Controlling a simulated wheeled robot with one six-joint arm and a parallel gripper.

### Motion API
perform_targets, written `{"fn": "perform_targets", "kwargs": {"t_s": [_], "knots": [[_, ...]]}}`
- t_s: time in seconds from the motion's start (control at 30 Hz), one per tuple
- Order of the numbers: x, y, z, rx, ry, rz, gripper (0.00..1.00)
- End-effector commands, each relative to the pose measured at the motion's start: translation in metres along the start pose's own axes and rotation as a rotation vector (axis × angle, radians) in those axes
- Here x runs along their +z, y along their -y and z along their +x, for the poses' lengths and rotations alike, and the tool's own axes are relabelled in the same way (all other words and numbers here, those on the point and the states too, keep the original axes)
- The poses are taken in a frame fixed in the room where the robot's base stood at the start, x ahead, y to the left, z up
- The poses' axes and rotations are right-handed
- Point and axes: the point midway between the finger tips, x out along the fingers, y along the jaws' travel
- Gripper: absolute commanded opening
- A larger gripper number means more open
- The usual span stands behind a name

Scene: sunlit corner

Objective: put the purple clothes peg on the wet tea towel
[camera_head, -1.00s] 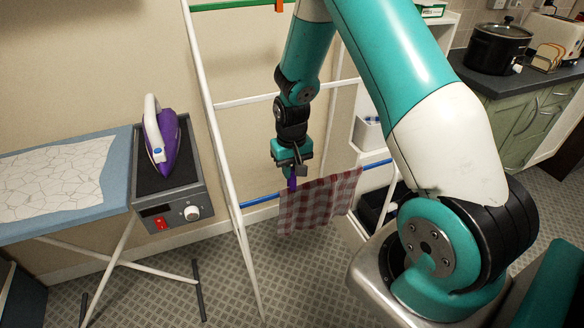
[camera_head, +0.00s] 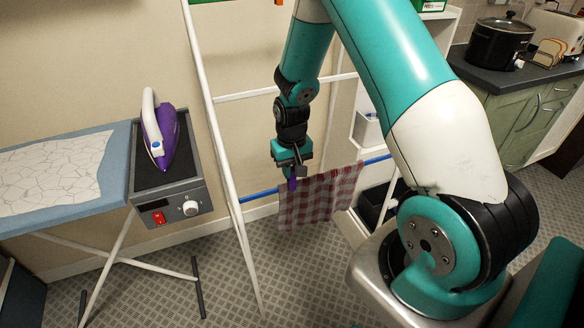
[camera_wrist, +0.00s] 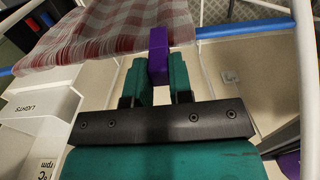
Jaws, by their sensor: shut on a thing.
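My gripper (camera_head: 293,172) points down beside the drying rack, at the upper left corner of the tea towel. The red and white checked tea towel (camera_head: 320,198) hangs over the blue rail (camera_head: 375,160). I cannot tell whether the peg touches the towel.
The white rack frame (camera_head: 226,160) stands left of my gripper. An ironing board (camera_head: 65,215) with an iron (camera_head: 160,132) on a control box (camera_head: 180,207) is at the left. White shelving (camera_head: 365,130) is behind the towel.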

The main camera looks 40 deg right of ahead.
Motion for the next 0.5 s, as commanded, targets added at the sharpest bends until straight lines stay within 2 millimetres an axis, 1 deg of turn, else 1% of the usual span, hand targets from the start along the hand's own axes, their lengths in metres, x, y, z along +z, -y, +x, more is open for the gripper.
{"fn": "perform_targets", "kwargs": {"t_s": [0.5], "knots": [[0.0,0.0,0.0112,0.0,0.0,0.0,0.09]]}}
